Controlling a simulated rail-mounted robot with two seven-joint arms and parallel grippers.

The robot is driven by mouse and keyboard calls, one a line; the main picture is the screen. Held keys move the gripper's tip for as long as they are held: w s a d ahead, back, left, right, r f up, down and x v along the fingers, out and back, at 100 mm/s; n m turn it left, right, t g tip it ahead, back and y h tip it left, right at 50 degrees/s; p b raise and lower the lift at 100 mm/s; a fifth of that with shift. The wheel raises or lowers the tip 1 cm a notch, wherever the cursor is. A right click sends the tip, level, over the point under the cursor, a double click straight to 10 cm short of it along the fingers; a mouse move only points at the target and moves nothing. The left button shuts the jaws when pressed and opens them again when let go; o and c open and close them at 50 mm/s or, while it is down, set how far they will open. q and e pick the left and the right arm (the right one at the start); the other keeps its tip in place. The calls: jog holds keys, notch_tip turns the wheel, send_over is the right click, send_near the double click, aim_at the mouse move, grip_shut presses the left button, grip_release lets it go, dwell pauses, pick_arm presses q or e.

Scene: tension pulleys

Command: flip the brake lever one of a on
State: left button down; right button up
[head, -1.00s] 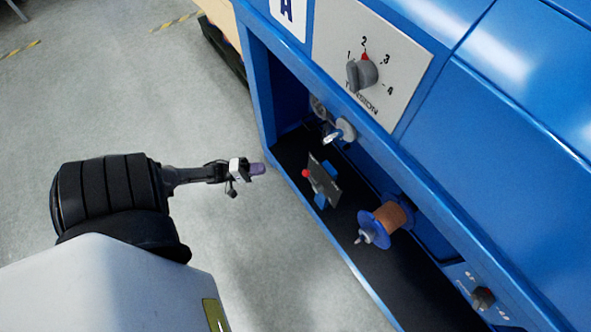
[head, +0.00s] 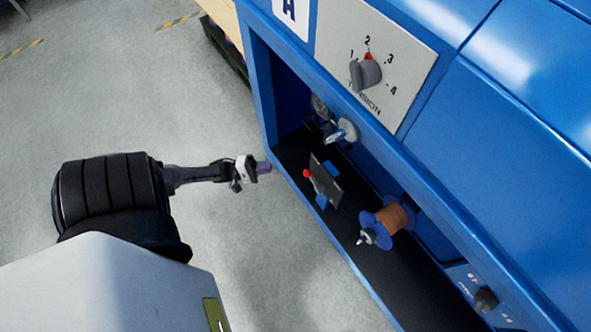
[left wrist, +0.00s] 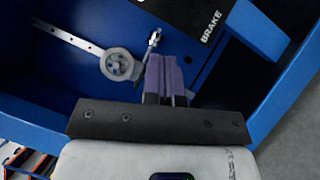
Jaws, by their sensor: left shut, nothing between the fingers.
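In the head view, a small red-tipped part (head: 306,173) stands at the edge of a grey plate (head: 325,180) inside the open bay of machine A; I cannot tell if it is the brake lever. My left gripper (head: 265,168) has purple fingers, is shut and empty, and is at the bay's front edge, left of the red tip and apart from it. In the left wrist view its fingers (left wrist: 168,78) point into the blue bay. A thin metal lever (left wrist: 152,52) is just left of the fingertips; contact is unclear. A black panel (left wrist: 190,12) reads BRAKE. My right gripper is out of view.
A pulley wheel (left wrist: 119,66) sits on a slotted arm in the bay. A copper-coloured spool (head: 392,217) is farther right in the bay. A tension knob (head: 365,73) is on the panel above. The bay's blue frame bounds the opening.

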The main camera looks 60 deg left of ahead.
pick_arm(q)
jog(key=w+d+r+b, duration=0.2)
jog(key=w+d, duration=0.4)
jog(key=w, duration=0.2)
jog(key=shift+w+d+r+b, duration=0.25)
jog(key=shift+d+r+b, duration=0.05)
jog(key=shift+d+b, duration=0.05)
